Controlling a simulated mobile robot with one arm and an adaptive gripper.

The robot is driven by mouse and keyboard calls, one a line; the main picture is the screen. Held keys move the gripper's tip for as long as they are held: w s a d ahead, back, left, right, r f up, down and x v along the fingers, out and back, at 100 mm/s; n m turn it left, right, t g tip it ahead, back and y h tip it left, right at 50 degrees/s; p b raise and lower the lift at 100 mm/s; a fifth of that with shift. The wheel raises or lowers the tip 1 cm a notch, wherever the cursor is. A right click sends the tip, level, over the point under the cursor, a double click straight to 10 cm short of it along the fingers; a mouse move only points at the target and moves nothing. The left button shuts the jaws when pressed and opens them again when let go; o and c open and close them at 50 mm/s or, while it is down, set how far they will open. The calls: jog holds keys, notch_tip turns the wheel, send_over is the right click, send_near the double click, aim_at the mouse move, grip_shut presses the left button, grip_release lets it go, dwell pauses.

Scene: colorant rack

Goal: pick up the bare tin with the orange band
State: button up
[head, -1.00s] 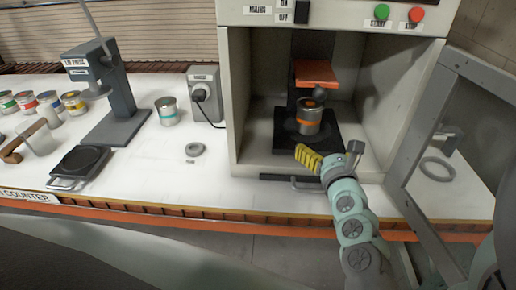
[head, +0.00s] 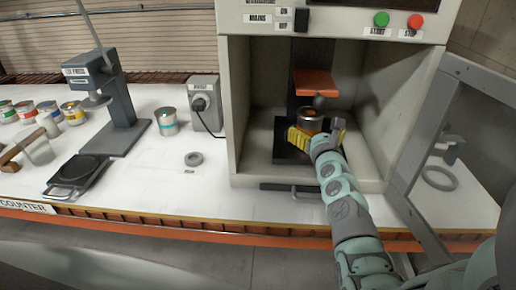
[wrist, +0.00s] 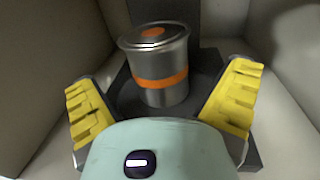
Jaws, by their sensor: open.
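The bare tin with the orange band (wrist: 160,62) stands upright on a dark plate (wrist: 208,78) inside the machine's open chamber. It is silver, with an orange spot on its lid. In the head view the tin (head: 311,117) is partly hidden by my gripper (head: 316,140). In the wrist view my gripper (wrist: 162,105) is open, with one yellow finger on each side of the tin. Gaps show between both fingers and the tin, and it is not held.
The machine's chamber walls (head: 229,110) stand close on both sides. An orange part (head: 315,80) hangs above the tin. The open door (head: 420,120) is at right.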

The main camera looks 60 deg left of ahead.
aim_at(312, 128)
jog(key=shift+s+b+x, duration=0.2)
jog(key=shift+b+x, duration=0.95)
jog(key=shift+x, duration=1.05)
jog(key=shift+w+a, duration=0.2)
jog(key=shift+a, duration=0.3)
jog(key=c, duration=1.2)
jog(key=shift+d+r, duration=0.1)
jog(key=shift+r, duration=0.2)
jog(key=shift+r+p, duration=0.15)
jog(key=shift+p, duration=0.15)
jog(key=shift+p+v, duration=0.85)
jog(key=shift+v, duration=0.4)
jog(key=p+v, duration=0.2)
jog(key=v, duration=0.8)
jog(key=shift+d, duration=0.15)
jog(key=shift+v, duration=2.4)
